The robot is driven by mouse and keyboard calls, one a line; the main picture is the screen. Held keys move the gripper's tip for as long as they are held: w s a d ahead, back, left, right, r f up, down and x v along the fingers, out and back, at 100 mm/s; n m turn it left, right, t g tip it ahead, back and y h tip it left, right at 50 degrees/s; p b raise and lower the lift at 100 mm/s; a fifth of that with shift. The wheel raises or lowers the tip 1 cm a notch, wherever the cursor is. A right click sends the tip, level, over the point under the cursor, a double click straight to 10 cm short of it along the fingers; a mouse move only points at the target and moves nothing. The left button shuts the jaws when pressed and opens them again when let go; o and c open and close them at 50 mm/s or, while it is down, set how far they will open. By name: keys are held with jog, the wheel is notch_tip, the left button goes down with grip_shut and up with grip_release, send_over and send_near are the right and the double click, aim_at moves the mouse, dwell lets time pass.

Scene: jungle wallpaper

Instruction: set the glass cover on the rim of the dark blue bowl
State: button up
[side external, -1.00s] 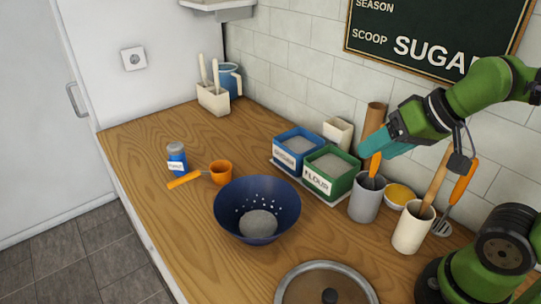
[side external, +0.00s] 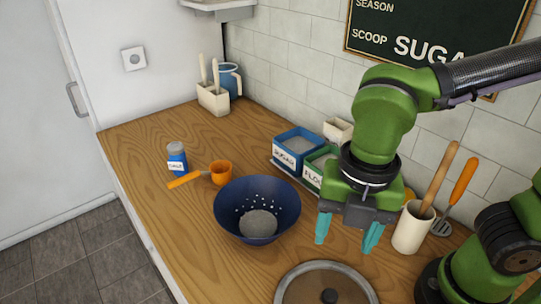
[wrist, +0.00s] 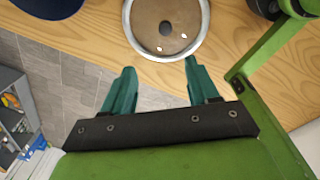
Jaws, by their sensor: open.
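The dark blue bowl (side external: 232,205) stands on the wooden counter, open at the top, with small pale holes and a grey patch in its bottom. A bit of it shows at the top left of the wrist view (wrist: 52,5). The round glass cover (side external: 305,287) lies flat on the counter at the bottom edge of the side view, with a metal rim and a dark knob. In the wrist view the cover (wrist: 150,35) is at the top centre, ahead of the fingertips. My gripper (side external: 346,243) is open and empty, pointing down above the counter beyond the cover, right of the bowl.
Blue sugar (side external: 297,147) and green flour (side external: 313,172) bins stand behind my gripper. A utensil crock (side external: 408,232) is to its right. An orange scoop (side external: 219,172) and a blue-labelled jar (side external: 177,160) sit left of the bowl. Bare counter lies between bowl and cover.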

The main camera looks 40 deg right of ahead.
jog(key=n, duration=0.5)
send_over(331, 295)
jog(key=shift+h, duration=0.3)
jog(key=f, duration=1)
jog(key=shift+d+f, duration=0.2)
jog(key=shift+a+f, duration=0.2)
jog(key=shift+f, duration=2.8)
jog(key=shift+c, duration=0.3)
grip_shut()
